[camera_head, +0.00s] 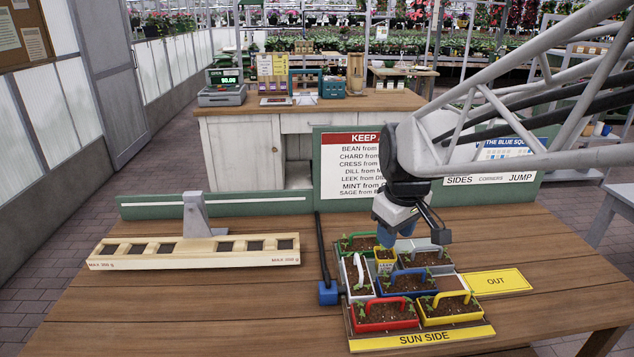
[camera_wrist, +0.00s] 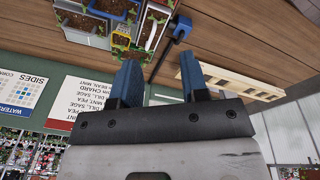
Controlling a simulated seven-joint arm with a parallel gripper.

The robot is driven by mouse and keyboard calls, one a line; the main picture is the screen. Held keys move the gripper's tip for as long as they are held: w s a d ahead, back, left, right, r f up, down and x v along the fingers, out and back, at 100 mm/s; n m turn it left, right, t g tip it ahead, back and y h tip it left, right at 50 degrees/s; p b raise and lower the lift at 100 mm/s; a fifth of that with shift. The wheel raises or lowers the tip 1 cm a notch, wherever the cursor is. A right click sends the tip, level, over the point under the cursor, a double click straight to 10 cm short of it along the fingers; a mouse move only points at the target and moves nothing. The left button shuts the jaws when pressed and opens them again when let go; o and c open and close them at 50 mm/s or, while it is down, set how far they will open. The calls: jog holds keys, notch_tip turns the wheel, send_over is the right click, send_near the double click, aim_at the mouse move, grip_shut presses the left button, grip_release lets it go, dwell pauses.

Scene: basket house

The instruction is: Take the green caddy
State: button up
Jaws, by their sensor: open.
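The green caddy (camera_head: 346,243) sits at the back left of the planting tray (camera_head: 349,326) in the head view. It is a low trough of soil and seedlings with green walls. My gripper (camera_head: 412,238) hangs above the back of the tray, to the right of the green caddy, and hides part of the tray's back. In the wrist view my gripper's two blue fingers (camera_wrist: 160,76) stand wide apart with nothing between them.
A white caddy (camera_head: 351,276), yellow pot (camera_head: 385,267), blue caddy (camera_head: 380,287), red caddy (camera_head: 385,327) and yellow caddy (camera_head: 452,319) crowd the tray. A blue block on a black rod (camera_head: 327,293) lies left. A yellow OUT mat (camera_head: 497,282) lies right. A sign board (camera_head: 345,165) stands behind.

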jog(key=w+d+f+n+g, duration=0.1)
jog(key=w+f+n, duration=0.2)
jog(key=w, duration=0.6)
jog(key=w+f+n, duration=0.3)
jog(key=w+f, duration=0.1)
jog(key=w, duration=0.5)
jog(key=n, duration=0.6)
send_over(365, 233)
jog(key=shift+g, duration=0.4)
notch_tip(365, 233, down, 11)
jog(key=shift+a+r, duration=0.1)
jog(key=shift+r, duration=0.05)
jog(key=shift+w+f, duration=0.35)
jog(key=shift+f, duration=1.25)
jog(key=shift+s+f, duration=0.1)
jog(key=shift+f, duration=2.55)
